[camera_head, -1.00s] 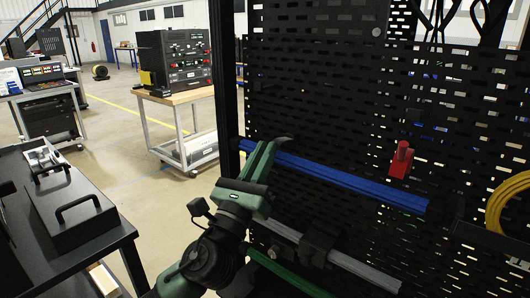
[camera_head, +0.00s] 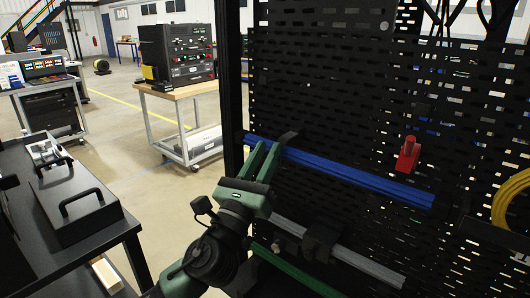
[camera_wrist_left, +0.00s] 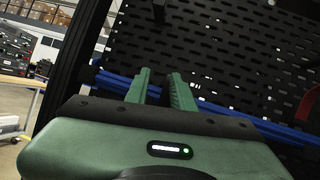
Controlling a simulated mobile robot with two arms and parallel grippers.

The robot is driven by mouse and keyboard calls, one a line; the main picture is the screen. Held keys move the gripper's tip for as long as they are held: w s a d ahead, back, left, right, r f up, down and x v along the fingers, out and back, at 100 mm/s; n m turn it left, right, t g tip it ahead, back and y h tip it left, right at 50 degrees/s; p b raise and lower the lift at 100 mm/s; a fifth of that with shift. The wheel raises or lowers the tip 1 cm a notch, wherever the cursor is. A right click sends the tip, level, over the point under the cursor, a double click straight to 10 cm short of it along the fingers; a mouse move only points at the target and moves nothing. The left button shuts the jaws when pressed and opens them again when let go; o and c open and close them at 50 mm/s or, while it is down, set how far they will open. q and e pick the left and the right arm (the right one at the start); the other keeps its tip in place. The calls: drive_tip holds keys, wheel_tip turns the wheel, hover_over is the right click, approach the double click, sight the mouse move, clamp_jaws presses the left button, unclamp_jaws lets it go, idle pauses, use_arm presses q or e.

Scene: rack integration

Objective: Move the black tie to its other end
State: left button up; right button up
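The black tie (camera_head: 288,140) is a dark piece on the blue cable bundle (camera_head: 350,178), near the bundle's left end, on the black perforated panel. Whether a finger touches the bundle is unclear. My right gripper is out of view.
Below lie a grey strip (camera_head: 362,264) with a black clamp (camera_head: 320,243) and a green strip (camera_head: 290,274). A red part (camera_head: 408,156) and a yellow coil (camera_head: 515,203) are at the right. A rack post (camera_head: 231,85) stands left of the bundle.

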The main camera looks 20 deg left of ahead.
use_arm(q)
drive_tip(key=shift+d+r, duration=0.15)
drive_tip(key=shift+d, duration=0.25)
drive_tip(key=shift+d+r, duration=0.1)
drive_tip(key=shift+d, duration=0.15)
drive_tip(key=shift+s+a+f, duration=0.2)
drive_tip(key=d+b+v, duration=0.1)
drive_tip(key=b+v, duration=0.1)
drive_tip(key=v, duration=0.5)
drive_tip(key=shift+a, duration=0.4)
drive_tip(key=shift+s+f, duration=0.1)
drive_tip(key=shift+s, duration=0.05)
